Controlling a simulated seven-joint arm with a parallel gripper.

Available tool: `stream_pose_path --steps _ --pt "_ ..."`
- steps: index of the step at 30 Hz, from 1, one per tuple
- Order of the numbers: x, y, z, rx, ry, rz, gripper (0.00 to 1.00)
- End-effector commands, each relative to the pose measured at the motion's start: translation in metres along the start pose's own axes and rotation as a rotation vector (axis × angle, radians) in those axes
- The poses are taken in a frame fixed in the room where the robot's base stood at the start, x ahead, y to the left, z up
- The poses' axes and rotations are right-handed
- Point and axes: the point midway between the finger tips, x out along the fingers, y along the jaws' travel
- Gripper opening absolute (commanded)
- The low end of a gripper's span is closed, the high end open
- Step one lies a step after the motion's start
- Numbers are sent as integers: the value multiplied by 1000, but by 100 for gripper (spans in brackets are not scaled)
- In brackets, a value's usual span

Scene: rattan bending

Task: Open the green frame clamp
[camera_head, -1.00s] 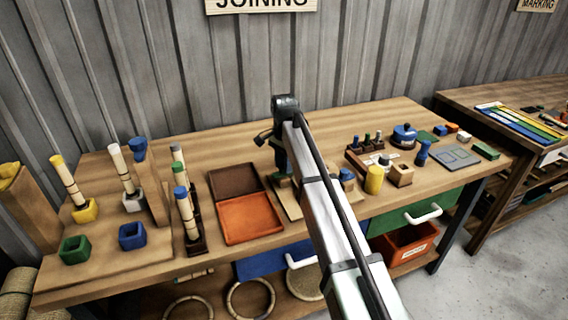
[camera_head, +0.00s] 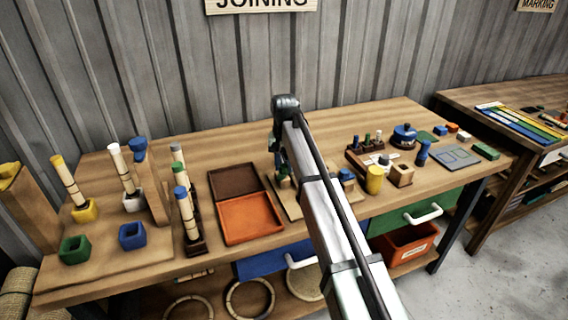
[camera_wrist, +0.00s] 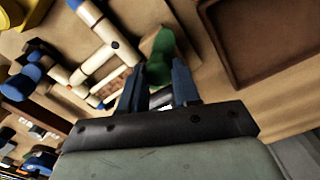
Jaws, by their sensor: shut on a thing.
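The green clamp piece (camera_wrist: 163,48) shows in the wrist view, between and just beyond the fingertips. My gripper (camera_wrist: 159,72) has its two blue-grey fingers on either side of the piece's near end and is shut on it. In the head view my gripper (camera_head: 279,158) points down at the middle of the bench, mostly behind my own arm. The clamp is largely hidden there, with only a small green part (camera_head: 283,182) visible. Pale jointed rods (camera_wrist: 95,62) with dark connectors lie beside it in the wrist view.
An orange-and-brown tray (camera_head: 250,219) lies left of my gripper. A yellow cylinder (camera_head: 374,180) and wooden block (camera_head: 401,175) stand to the right. Upright rods in holders (camera_head: 83,211) occupy the bench's left end. Bare wood lies behind the tray.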

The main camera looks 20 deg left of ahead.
Motion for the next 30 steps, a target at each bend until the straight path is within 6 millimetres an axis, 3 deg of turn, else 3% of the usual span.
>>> stream_pose_path --steps 18,30 --pt "0 0 0 -567 0 0 1" --pt "0 0 0 -797 0 0 1"
